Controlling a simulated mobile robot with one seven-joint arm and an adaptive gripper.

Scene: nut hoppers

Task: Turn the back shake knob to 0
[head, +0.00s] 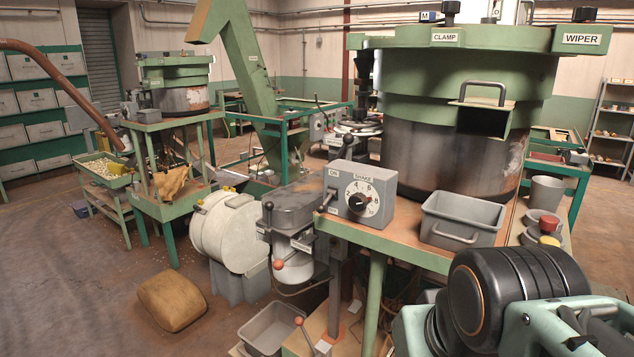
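Nearest me, a grey control box (358,193) labelled SHAKE has a white dial and a black knob (359,202). It stands on the near hopper's table, and a lever marked ON is on its left side. Farther back at left, a smaller grey box (131,107) sits beside the far green hopper (175,82). Another grey box (320,125) stands behind the near table, by a round machine. Any knob settings on these far boxes are too small to read. A black rounded joint and pale green links at lower right appear to be my arm; my gripper is not visible.
The near hopper (452,110) and a grey bin (462,218) fill the near table. A tan sack (172,301) lies on the floor at left, with a white drum (230,232) behind it. A tray of nuts (103,167) stands by the far hopper.

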